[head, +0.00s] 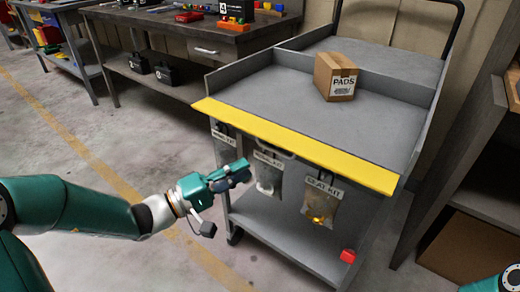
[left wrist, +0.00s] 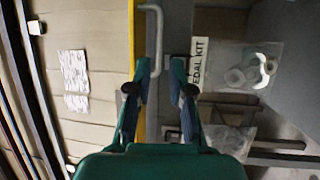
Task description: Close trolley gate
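The grey trolley (head: 300,88) has a yellow-topped gate (head: 290,143) along its front edge. The yellow strip runs nearly level across the front, and I cannot tell how far the gate is tilted. A grey U-shaped handle (left wrist: 155,38) is beside the yellow edge, just beyond my left fingertips in the left wrist view. My left gripper (head: 243,175) is in front of the trolley, below the yellow strip and near the hanging bags. In the left wrist view its fingers (left wrist: 161,72) are apart with nothing seen gripped. My right gripper is out of view.
A cardboard PADS box (head: 337,78) sits on the trolley top. Labelled clear bags (head: 322,201) hang below the yellow strip. A red block (head: 348,256) is on the lower shelf. A workbench (head: 195,33) stands behind left, shelving at right. Floor at left is clear.

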